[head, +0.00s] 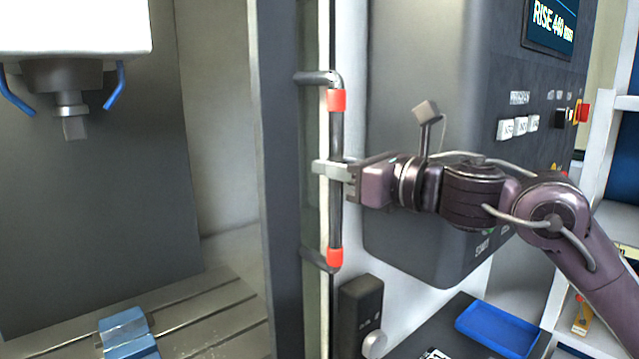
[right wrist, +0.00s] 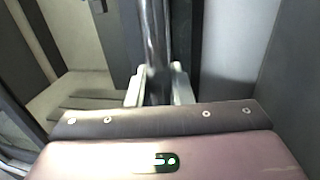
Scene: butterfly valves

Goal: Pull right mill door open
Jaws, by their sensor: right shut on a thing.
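The right mill door (head: 282,180) shows as a dark vertical panel edge with a long upright handle (head: 336,130). The handle is a dark bar with a red band near its top and another near its bottom. My right gripper (head: 335,170) reaches in from the right and is shut on the handle bar, about midway between the red bands. In the right wrist view the dark, shiny bar (right wrist: 155,40) runs upright between the two fingers (right wrist: 156,88). The part of the bar inside the fingers is partly hidden. My left gripper is not in view.
The mill interior at left holds a spindle (head: 72,115) with blue nozzles, a slotted table (head: 210,315) and a blue vise (head: 128,335). A grey control panel (head: 430,130) stands close behind my right arm. A blue tray (head: 495,330) lies lower right.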

